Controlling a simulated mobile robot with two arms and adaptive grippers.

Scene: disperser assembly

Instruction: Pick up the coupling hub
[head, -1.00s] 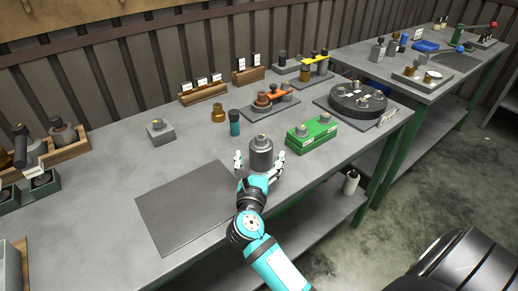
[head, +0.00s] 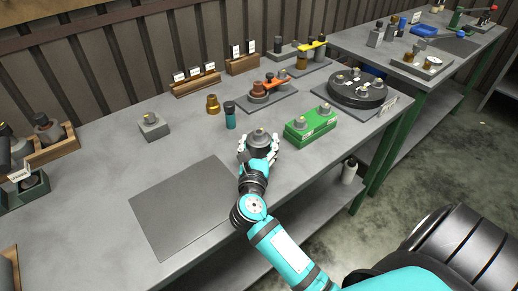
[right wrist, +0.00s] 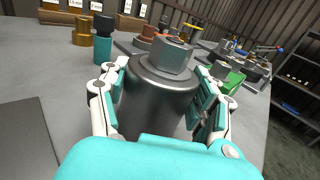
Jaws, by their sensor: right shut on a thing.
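The coupling hub, a dark grey cylinder with a raised hexagonal top (head: 260,139), stands upright near the table's front edge, between the grey mat and the green block. It fills the middle of the right wrist view (right wrist: 160,88). My right gripper (head: 258,148) reaches it from the front and is shut on it, one white-and-teal finger on each side. The right wrist view shows the fingers (right wrist: 160,105) flanking its body. Its lower part is hidden by the hand, so I cannot tell whether it touches the table. My left gripper is not in view.
Near the hub are a green block (head: 297,134) with grey knobs, a teal-and-black bottle (head: 230,120) and a brass part (head: 212,107). A round black fixture (head: 340,97) stands at the right. A grey mat (head: 180,210) lies bare at the left.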

